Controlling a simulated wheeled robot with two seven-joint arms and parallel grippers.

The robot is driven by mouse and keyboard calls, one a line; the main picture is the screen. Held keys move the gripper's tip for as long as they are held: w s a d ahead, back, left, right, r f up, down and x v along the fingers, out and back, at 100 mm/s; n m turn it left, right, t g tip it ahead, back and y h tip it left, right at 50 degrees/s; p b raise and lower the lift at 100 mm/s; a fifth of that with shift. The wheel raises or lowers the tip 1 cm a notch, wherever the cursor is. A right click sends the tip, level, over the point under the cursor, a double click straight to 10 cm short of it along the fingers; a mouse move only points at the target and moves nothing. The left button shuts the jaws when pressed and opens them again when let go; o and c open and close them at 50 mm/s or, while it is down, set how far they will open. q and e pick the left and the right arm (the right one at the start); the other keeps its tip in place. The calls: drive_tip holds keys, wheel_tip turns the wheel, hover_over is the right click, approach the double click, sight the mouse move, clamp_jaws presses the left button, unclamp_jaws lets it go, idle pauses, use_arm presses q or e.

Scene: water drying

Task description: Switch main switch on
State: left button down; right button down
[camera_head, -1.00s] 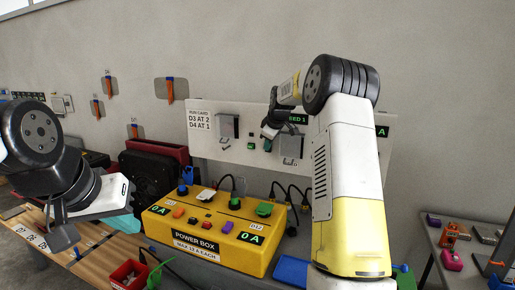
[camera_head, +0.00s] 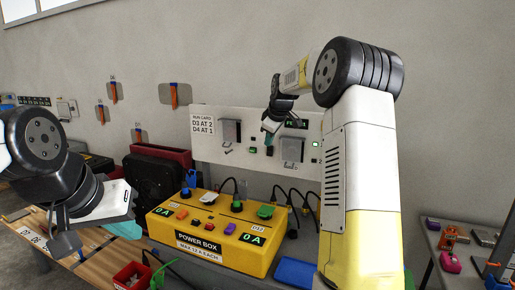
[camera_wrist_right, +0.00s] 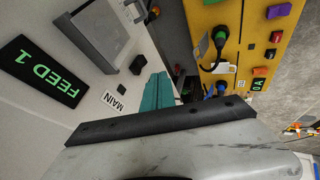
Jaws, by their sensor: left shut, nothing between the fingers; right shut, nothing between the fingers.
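The white wall panel (camera_head: 208,150) carries the switches. My right gripper (camera_head: 268,139), with teal fingertips, is shut and empty, pointing down in front of the panel's middle. A small dark switch-like part (camera_head: 268,151) shows just below its tips. In the right wrist view the shut teal fingertips (camera_wrist_right: 157,92) are beside the MAIN label (camera_wrist_right: 112,101), and a small black part (camera_wrist_right: 139,64) sticks out of the panel close by. I cannot tell whether the tips touch it or which way the main switch is set. My left gripper (camera_head: 64,238) is shut and empty at the left.
The yellow power box (camera_head: 222,254) with knobs, cables and 0 A displays stands on the bench below the panel. A grey cover (camera_head: 292,149) sits right of the gripper, another (camera_head: 230,131) to its left. A red bin (camera_head: 131,276) is at the front.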

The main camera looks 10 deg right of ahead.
sight(269, 151)
drive_tip(key=shift+v, duration=1.8)
drive_tip(key=shift+s+a+f, duration=0.1)
drive_tip(key=shift+s+f, duration=0.1)
drive_tip(key=shift+f, duration=0.45)
drive_tip(key=shift+f, duration=0.1)
drive_tip(key=x, duration=0.4)
drive_tip(key=w+d+x, duration=0.1)
drive_tip(key=x, duration=0.2)
drive_tip(key=r+x, duration=0.1)
drive_tip(key=x, duration=0.3)
drive_tip(key=shift+w+d+f, duration=0.25)
drive_tip(key=shift+w+d, duration=0.45)
drive_tip(key=shift+w, duration=0.2)
